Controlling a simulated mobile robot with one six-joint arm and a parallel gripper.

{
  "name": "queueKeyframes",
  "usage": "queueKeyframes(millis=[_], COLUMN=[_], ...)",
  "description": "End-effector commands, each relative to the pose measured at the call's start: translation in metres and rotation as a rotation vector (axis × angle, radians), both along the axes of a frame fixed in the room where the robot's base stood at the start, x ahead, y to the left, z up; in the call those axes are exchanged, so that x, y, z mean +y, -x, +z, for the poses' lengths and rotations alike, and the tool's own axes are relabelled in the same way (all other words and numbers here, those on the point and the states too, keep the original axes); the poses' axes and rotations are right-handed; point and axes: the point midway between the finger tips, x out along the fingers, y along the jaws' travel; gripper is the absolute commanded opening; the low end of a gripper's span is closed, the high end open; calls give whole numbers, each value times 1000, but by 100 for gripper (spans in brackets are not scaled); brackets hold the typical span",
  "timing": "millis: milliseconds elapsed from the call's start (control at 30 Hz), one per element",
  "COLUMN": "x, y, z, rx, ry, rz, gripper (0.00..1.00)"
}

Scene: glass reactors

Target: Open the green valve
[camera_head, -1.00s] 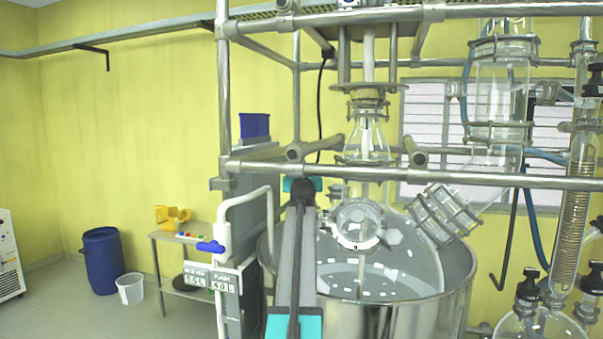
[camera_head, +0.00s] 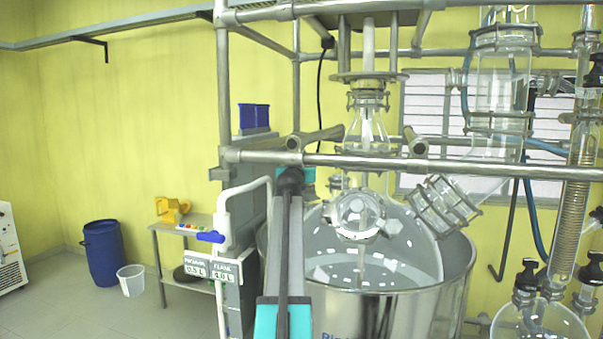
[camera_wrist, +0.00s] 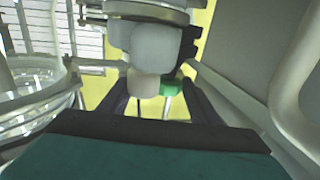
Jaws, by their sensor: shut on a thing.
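The green valve (camera_wrist: 170,87) shows in the wrist view as a small green cap, partly hidden by a pale rounded fitting (camera_wrist: 145,82) beside it. My gripper (camera_wrist: 157,98) reaches up from the bottom of the wrist view with its dark fingers on either side of the green valve and pale fitting. It is shut on the green valve; the exact contact is hard to see. In the head view, my arm hides the gripper, and the green valve cannot be made out.
A steel vessel (camera_head: 385,318) with glassware stands right of my arm. A horizontal steel rail (camera_head: 480,168) crosses in front. Open floor lies left, near a blue barrel (camera_head: 101,253).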

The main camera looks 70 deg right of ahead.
Motion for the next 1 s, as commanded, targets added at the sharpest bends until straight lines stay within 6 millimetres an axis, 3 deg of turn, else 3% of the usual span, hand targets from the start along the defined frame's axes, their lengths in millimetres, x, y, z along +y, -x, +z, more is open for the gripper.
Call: queueKeyframes(millis=[1000], x=[0], y=[-2], z=[-4], rx=[-1], ry=[0], rz=[-145], gripper=[52])
